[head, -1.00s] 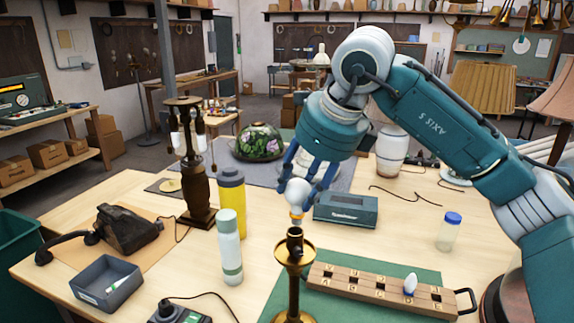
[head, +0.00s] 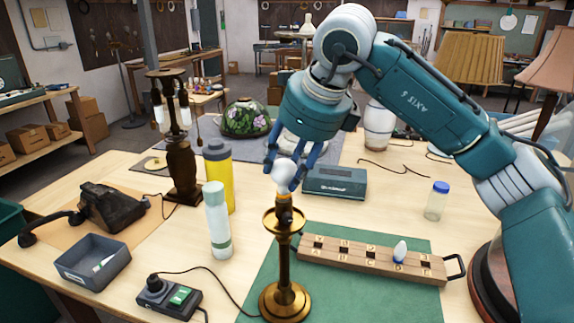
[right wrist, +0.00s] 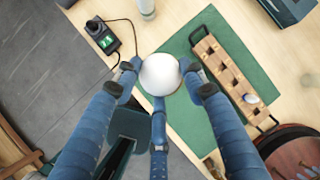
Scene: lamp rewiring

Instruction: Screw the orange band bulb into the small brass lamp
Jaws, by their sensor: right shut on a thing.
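The bulb (head: 286,173) is white and round, with an orange band at its base. My right gripper (head: 283,180) is shut on it from above, and its blue fingers surround the globe. The small brass lamp (head: 284,248) stands upright on the green mat. The bulb's base is directly over the lamp's dark socket (head: 284,213) and appears to meet it; how deep it sits cannot be told. In the right wrist view the white globe (right wrist: 160,74) lies between the fingers and hides the lamp. My left gripper is not in view.
A wooden bulb rack (head: 365,262) holding one white bulb (head: 400,251) is right of the lamp. A pale bottle (head: 217,222) and yellow flask (head: 219,178) stand left. A switch box (head: 168,297) with a cable is front left. A grey-teal box (head: 335,182) is behind.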

